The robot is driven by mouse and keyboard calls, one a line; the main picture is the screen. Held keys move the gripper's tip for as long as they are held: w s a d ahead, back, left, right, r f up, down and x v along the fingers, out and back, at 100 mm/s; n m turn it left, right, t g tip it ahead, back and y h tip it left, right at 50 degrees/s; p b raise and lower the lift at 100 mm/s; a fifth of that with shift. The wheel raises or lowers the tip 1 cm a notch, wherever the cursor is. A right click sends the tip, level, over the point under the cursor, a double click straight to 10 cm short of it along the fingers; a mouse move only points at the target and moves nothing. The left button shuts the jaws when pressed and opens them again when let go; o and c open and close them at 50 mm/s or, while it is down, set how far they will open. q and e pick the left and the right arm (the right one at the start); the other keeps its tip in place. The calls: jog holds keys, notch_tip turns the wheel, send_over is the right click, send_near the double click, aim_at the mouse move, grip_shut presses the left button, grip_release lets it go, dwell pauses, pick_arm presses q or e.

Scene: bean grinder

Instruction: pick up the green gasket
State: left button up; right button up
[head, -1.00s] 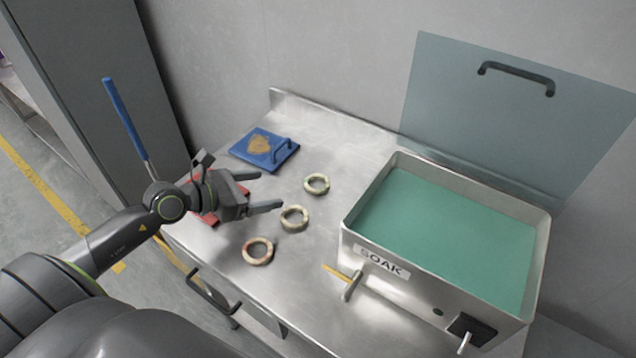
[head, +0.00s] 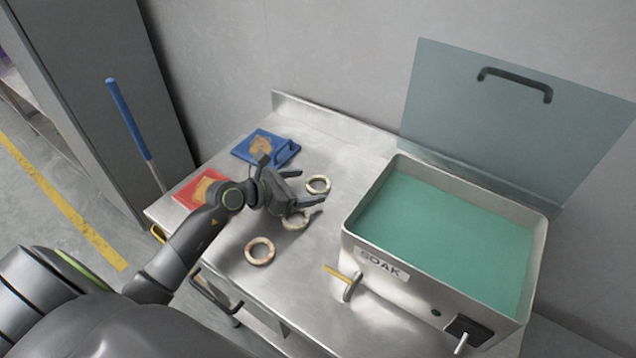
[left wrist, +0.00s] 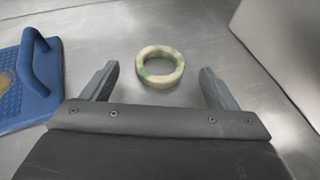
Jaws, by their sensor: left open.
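The green gasket, a cream ring with green patches (head: 318,184), lies flat on the steel table. In the left wrist view the ring (left wrist: 160,66) sits ahead of the palm, centred between the fingertips. My left gripper (head: 322,187) is open and empty, with its fingers pointing right toward the ring. I cannot tell how high it is above the table. A second ring (head: 296,223) is partly hidden under the gripper. A third ring (head: 259,251), with reddish patches, lies nearer the front. My right gripper is not in view.
A blue pad with a handle (head: 249,146) lies at the back left, and a red pad (head: 189,191) lies partly behind my arm. The steel SOAK tank (head: 345,243) with green liquid stands on the right, its lid (head: 515,125) raised. Bare table lies between rings and tank.

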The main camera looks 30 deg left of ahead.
pick_arm(q)
jog(key=shift+x, duration=1.25)
jog(key=c, duration=1.1)
jog(key=shift+o, duration=0.2)
notch_tip(320, 180, up, 10)
jog(key=s+d+r+m+g+h, duration=0.1)
jog(key=s+d+m+g+h, duration=0.1)
jog(key=s, duration=0.5)
jog(key=s+d+r+m+g+h, duration=0.1)
jog(key=s+d+r+m+h, duration=0.1)
jog(key=s+d, duration=0.3)
jog(key=s+m, duration=0.1)
jog(key=s, duration=0.1)
jog(key=shift+s+d+g, duration=0.3)
jog(key=shift+s+g, duration=0.1)
